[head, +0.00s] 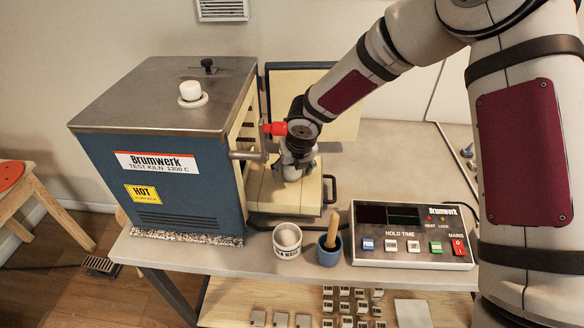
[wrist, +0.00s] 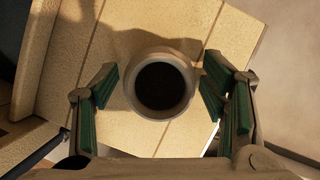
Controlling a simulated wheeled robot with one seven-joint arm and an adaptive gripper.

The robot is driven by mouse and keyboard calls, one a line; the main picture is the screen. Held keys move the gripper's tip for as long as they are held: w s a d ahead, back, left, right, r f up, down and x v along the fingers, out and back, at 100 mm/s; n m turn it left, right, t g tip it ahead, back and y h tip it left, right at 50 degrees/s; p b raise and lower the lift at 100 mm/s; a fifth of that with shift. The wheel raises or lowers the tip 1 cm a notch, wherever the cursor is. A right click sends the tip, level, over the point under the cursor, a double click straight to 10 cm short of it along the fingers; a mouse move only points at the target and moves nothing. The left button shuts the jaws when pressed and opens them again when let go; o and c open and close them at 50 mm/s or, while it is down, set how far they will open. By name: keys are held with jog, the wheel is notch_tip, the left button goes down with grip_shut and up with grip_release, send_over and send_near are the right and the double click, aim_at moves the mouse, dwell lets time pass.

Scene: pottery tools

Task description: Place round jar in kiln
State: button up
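The round jar (wrist: 187,105) is pale with a dark round mouth, seen from above in the wrist view. In the head view the jar (head: 291,174) is a small pale shape over the cream brick slab (head: 268,203) in front of the kiln. My gripper (wrist: 160,88) has its green-padded fingers on either side of the jar, with narrow gaps showing. It looks open around the jar; in the head view the gripper (head: 296,160) partly hides it. The blue kiln (head: 185,205) stands at left, its opening facing right; its inside is mostly hidden.
A cream-lined kiln door panel (head: 345,122) stands behind my gripper. A red-tipped part (head: 275,128) juts from the kiln front. A white cup (head: 287,250), a blue mortar with pestle (head: 328,256) and a control box (head: 411,247) stand near the table's front edge.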

jog(key=shift+r, duration=0.15)
jog(key=shift+r, duration=0.35)
jog(key=v, duration=1.1)
jog(key=s+d+r+m+h, duration=0.4)
jog(key=s+d+r+m, duration=0.85)
jog(key=d+m, duration=0.55)
jog(key=s+d+r+m+y, duration=0.1)
jog(key=s+r+m, duration=0.2)
jog(key=s+m, duration=0.5)
jog(key=s+d+r+m+t+y, duration=0.1)
jog(key=s+r+m, duration=0.1)
jog(key=s+m, duration=0.7)
jog(key=m+p, duration=0.1)
jog(key=m, duration=0.4)
jog(key=shift+d+r, duration=0.25)
jog(key=shift+r, duration=0.1)
jog(key=shift+w, duration=0.1)
